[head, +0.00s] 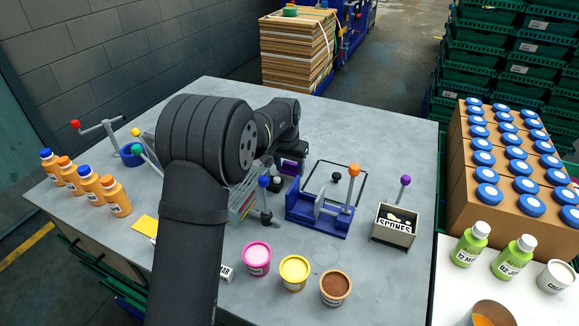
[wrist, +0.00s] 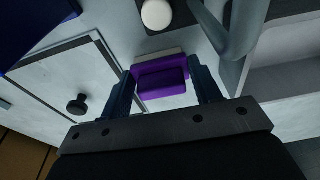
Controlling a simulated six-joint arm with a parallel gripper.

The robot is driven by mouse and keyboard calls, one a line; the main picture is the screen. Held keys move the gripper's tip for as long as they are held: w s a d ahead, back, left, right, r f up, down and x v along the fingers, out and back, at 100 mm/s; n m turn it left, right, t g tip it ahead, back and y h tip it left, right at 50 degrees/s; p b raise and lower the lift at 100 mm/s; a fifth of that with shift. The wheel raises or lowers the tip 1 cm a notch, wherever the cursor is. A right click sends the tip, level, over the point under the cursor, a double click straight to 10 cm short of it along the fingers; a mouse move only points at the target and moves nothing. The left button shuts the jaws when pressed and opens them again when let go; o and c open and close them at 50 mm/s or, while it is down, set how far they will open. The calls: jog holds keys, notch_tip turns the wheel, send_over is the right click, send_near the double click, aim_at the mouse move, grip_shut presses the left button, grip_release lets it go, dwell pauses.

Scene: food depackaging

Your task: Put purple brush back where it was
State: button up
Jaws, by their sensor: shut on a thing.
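The purple brush (wrist: 162,82) is between the two fingers of my gripper (wrist: 163,90) in the wrist view, and the fingers are shut on it. A pale strip shows along its far edge. In the head view a small purple part of the brush (head: 289,167) shows under my gripper (head: 288,160), above the grey table; my arm hides much of this area. I cannot tell whether the brush touches anything below. A small dark base with a white knob (wrist: 157,13) is just beyond the brush in the wrist view.
A blue fixture (head: 318,222) with a wire frame and orange-knobbed lever stands right of my gripper. A grey rack (head: 243,203) with a blue-knobbed lever stands left. The scones box (head: 394,227) is farther right. Tubs, including a pink one (head: 257,260), stand in front. Bottles (head: 115,197) stand left.

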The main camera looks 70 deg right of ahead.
jog(key=shift+f, duration=0.2)
jog(key=o, duration=1)
jog(key=shift+r, duration=0.1)
jog(key=r, duration=0.4)
jog(key=a+r, duration=0.1)
jog(key=r, duration=0.7)
jog(key=shift+a, duration=0.4)
